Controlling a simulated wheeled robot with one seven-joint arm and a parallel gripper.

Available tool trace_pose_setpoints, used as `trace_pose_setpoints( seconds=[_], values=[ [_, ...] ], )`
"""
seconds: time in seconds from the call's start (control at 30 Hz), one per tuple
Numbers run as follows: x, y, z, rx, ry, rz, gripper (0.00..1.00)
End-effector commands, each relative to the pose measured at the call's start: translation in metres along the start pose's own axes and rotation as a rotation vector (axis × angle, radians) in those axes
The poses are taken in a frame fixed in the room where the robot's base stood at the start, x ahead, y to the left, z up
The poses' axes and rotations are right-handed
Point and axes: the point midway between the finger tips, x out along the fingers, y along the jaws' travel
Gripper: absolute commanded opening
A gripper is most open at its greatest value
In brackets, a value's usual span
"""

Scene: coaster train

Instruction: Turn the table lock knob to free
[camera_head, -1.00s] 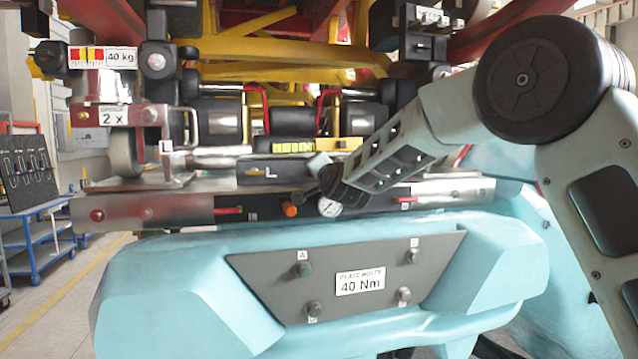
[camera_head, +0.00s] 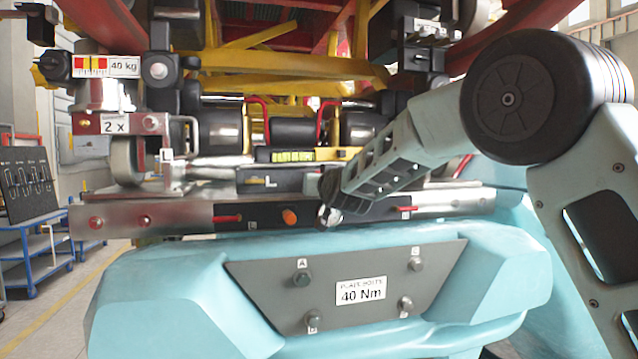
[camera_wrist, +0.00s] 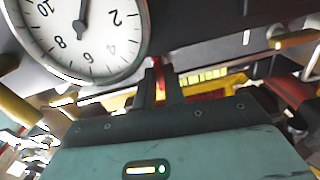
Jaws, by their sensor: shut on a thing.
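My gripper (camera_wrist: 160,85) is seen in the wrist view with its two dark fingers close together around a narrow red part (camera_wrist: 158,67). I cannot tell for sure that this red part is the table lock knob, as the fingers hide most of it. In the head view my forearm and wrist reach the dark front panel of the table (camera_head: 370,210), right of an orange knob (camera_head: 289,217). The fingertips are hidden there. A round white dial gauge (camera_wrist: 83,28) fills the upper left of the wrist view.
Red handles sit on the panel at left (camera_head: 228,218) and right (camera_head: 405,209). Below is a grey plate (camera_head: 250,280) with several bolts and a 40 Nm label (camera_head: 360,291). A black block with a yellow lever (camera_head: 259,182) stands above the panel.

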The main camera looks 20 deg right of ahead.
Motion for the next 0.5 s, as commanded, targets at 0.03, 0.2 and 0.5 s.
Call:
trace_pose_setpoints(
  seconds=[0.03, 0.2, 0.5],
  values=[
    [0.0, -0.0004, 0.0021, -0.019, -0.004, -0.001, 0.0],
    [0.0, 0.0, 0.0021, -0.064, -0.004, 0.0, 0.0],
    [0.0, -0.0002, 0.0022, -0.085, -0.004, -0.001, 0.0]
  ],
)
